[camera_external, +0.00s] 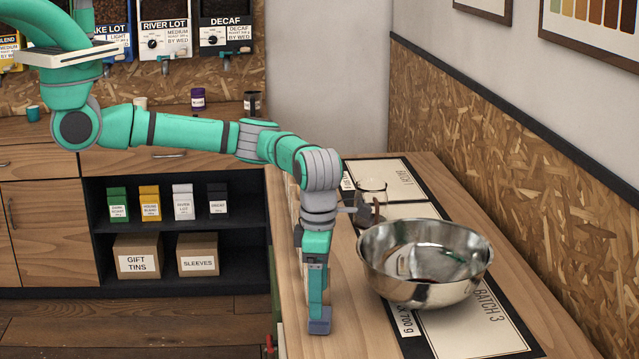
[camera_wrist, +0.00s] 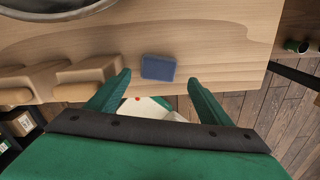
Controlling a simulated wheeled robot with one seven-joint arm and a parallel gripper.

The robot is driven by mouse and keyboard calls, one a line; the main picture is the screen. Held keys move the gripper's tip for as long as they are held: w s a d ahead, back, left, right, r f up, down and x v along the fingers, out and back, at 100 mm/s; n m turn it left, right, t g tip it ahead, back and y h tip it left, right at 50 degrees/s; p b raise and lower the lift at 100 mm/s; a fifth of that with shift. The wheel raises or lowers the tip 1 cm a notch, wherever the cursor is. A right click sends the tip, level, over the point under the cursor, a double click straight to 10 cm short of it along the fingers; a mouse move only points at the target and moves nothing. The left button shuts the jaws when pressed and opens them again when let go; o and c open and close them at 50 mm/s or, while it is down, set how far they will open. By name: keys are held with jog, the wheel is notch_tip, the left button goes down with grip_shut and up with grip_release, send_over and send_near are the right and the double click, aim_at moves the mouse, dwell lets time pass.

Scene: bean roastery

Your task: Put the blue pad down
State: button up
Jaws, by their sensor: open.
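The blue pad (camera_external: 320,327) lies on the wooden counter near its front left edge. In the wrist view the pad (camera_wrist: 158,67) shows as a small flat blue block on the wood near the counter's edge. My gripper (camera_external: 317,308) points down over the pad in the external view. In the wrist view my gripper (camera_wrist: 158,80) has its two green fingers spread wide, with the pad beyond and between the tips and a gap on both sides. Nothing is held. The external view does not show whether a finger touches the pad.
A large steel bowl (camera_external: 424,262) stands to the right on the printed batch mat (camera_external: 480,335). A glass vessel (camera_external: 372,190) stands behind it. In the wrist view, wooden blocks (camera_wrist: 85,75) stand left of the pad. Bare counter (camera_wrist: 230,45) lies on its right.

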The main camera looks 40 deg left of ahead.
jog(key=shift+w+d+f, duration=0.1)
jog(key=shift+w+f, duration=0.05)
jog(key=shift+f, duration=1.3)
jog(key=shift+w+f, duration=0.1)
jog(key=shift+f, duration=1.3)
jog(key=c, duration=1.2)
jog(key=shift+r, duration=0.15)
